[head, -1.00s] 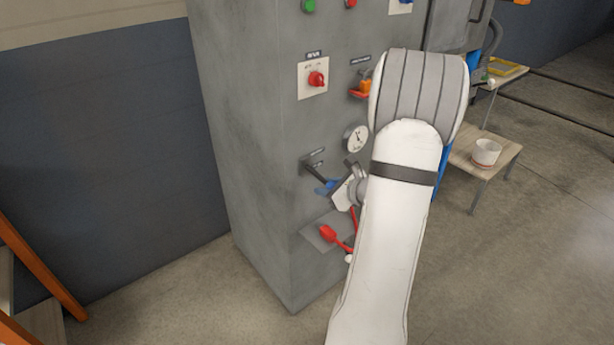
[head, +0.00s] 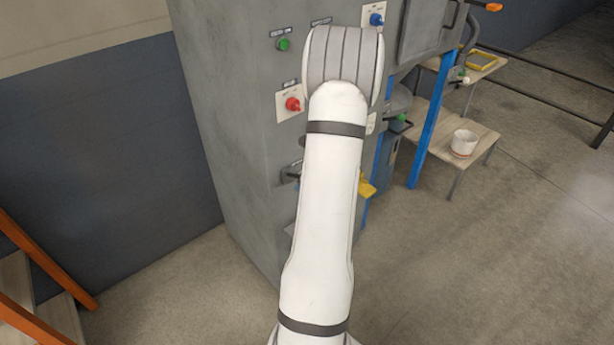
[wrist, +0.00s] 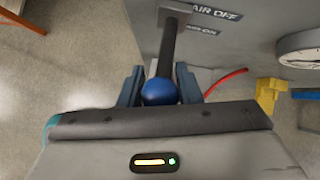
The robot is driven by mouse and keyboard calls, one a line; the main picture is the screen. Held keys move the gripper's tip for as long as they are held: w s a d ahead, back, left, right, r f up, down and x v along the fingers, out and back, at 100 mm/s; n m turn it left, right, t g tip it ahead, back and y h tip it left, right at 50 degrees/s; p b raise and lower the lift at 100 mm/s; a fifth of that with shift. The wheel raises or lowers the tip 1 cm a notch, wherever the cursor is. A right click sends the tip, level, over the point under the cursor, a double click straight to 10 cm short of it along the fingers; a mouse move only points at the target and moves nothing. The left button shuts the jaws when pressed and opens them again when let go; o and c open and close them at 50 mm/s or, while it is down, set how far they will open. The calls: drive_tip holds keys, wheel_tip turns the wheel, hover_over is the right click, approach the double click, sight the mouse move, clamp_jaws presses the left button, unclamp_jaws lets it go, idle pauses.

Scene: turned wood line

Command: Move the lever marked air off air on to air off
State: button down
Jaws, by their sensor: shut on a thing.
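The lever (wrist: 168,50) marked air off and air on is a black bar with a blue ball knob (wrist: 160,92). In the wrist view it runs down from its mount on the grey cabinet to the knob. My gripper (wrist: 160,88) has one finger on each side of the lever's knob end and is shut on it. The AIR OFF label (wrist: 215,13) is right of the mount, with the AIR ON label (wrist: 197,30) below it. In the head view my arm hides my gripper and the knob.
The grey cabinet (head: 235,150) carries a red knob (head: 292,104), a green button (head: 283,45) and a blue knob (head: 376,20). A gauge (wrist: 302,48) and a yellow part (wrist: 268,95) are right of the lever. A white pot (head: 464,143) stands on a shelf at right. Floor is open in front.

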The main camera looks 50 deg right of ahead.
drive_tip(key=shift+w+r, duration=0.15)
drive_tip(key=shift+r, duration=0.1)
idle(0.3)
drive_tip(key=c, duration=1.1)
unclamp_jaws()
drive_tip(key=shift+o, duration=0.2)
drive_tip(key=v, duration=0.8)
drive_tip(key=shift+p, duration=0.4)
drive_tip(key=shift+f, duration=0.1)
